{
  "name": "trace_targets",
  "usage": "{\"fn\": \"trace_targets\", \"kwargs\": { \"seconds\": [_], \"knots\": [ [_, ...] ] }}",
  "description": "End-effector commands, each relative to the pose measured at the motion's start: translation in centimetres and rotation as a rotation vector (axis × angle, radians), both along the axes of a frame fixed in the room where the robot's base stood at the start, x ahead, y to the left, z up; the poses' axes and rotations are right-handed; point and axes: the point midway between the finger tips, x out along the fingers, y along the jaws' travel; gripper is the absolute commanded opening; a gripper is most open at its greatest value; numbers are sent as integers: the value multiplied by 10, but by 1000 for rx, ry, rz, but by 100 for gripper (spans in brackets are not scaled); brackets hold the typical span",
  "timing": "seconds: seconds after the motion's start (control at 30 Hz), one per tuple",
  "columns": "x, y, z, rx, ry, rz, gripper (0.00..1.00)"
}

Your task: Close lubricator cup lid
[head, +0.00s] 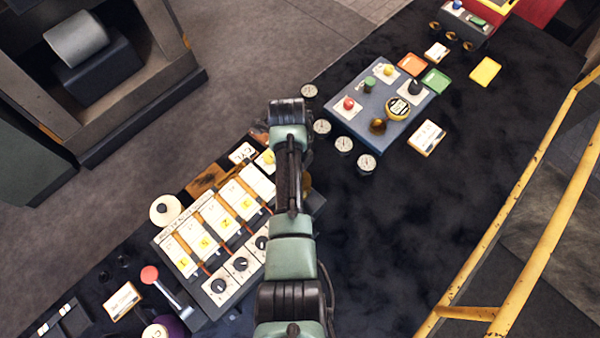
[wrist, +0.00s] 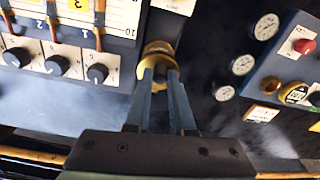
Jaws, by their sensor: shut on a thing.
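The lubricator cup (wrist: 158,47) is a small round brass piece at the top middle of the wrist view, beside the end of the numbered panel. A brass edge of it (head: 307,183) shows to the right of my arm in the head view. My gripper (wrist: 158,70) has its two fingers close together on the brass, with a yellowish part between them. I cannot tell how far the lid is open, because the fingers cover much of it. In the head view my arm hides the gripper.
A panel with numbered cards and black knobs (wrist: 55,67) stands left of the cup. To the right are several round gauges (wrist: 243,65) and a blue-grey box with buttons (wrist: 285,65). Dark bench surface is clear at the lower right of the head view, beside a yellow railing (head: 520,220).

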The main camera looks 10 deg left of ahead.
Motion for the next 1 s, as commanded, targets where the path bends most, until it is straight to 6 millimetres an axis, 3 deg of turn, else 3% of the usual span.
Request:
{"fn": "trace_targets", "kwargs": {
  "seconds": [0.3,0.87,0.9,1.0],
  "knots": [
    [4,6,-8,-101,73,1,0],
    [4,6,-8,-123,91,1,0],
    [4,6,-8,-123,91,1,27],
    [4,6,-8,-123,92,1,45]
  ]
}}
